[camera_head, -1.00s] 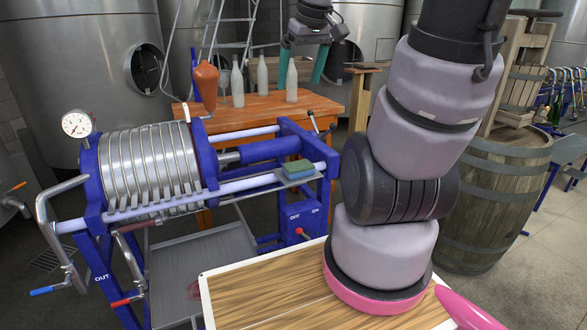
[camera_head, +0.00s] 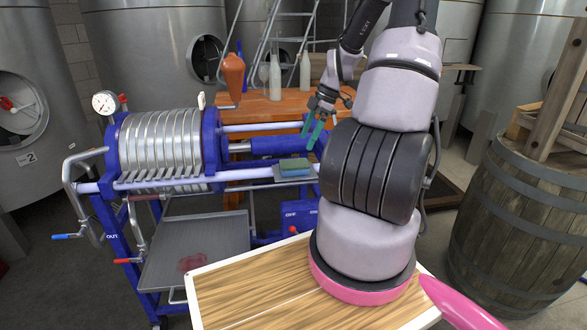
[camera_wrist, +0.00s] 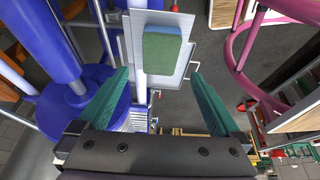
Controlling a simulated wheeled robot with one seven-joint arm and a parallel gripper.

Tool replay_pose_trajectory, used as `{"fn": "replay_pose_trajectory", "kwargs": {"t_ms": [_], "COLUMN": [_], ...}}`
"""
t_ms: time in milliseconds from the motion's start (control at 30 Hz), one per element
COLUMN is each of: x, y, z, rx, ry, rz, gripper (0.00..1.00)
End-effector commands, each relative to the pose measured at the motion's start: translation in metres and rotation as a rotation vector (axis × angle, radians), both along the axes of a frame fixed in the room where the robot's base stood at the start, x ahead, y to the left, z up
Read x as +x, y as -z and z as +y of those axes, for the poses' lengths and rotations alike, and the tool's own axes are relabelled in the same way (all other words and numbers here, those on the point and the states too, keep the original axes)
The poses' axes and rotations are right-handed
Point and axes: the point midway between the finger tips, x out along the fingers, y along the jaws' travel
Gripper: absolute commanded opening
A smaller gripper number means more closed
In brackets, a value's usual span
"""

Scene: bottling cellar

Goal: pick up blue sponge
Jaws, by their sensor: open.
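The blue sponge (camera_head: 295,171) has a green upper layer and lies on a small grey metal plate (camera_head: 283,180) at the right end of the blue filter press. In the wrist view the sponge (camera_wrist: 162,52) shows its green face, with a blue edge, on the plate (camera_wrist: 185,68). My gripper (camera_head: 316,133) is open and empty, with its green fingers just above and to the right of the sponge in the head view. In the wrist view my gripper (camera_wrist: 160,88) has its fingers spread wider than the sponge, which appears ahead of the fingertips and between their lines.
The filter press (camera_head: 165,145) has rails and blue bars close to the plate. Behind it, a wooden table (camera_head: 262,108) holds bottles and an orange-brown vessel (camera_head: 233,75). A wooden board (camera_head: 250,295) lies in front, and a barrel (camera_head: 520,220) stands at right.

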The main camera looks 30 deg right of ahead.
Motion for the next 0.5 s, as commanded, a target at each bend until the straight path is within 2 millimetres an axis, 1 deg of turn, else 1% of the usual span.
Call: {"fn": "replay_pose_trajectory", "kwargs": {"t_ms": [33, 100, 200, 367, 500], "x": [0.001, 0.002, 0.003, 0.004, 0.007], "y": [0.009, 0.019, 0.029, 0.039, 0.057], "z": [0.005, 0.009, 0.013, 0.018, 0.029], "rx": [0.002, 0.002, 0.001, 0.000, 0.001], "ry": [-0.003, -0.002, -0.001, -0.001, -0.002], "rz": [0.003, 0.003, 0.003, 0.003, 0.004], "gripper": [1.00, 1.00, 1.00, 1.00, 1.00]}}
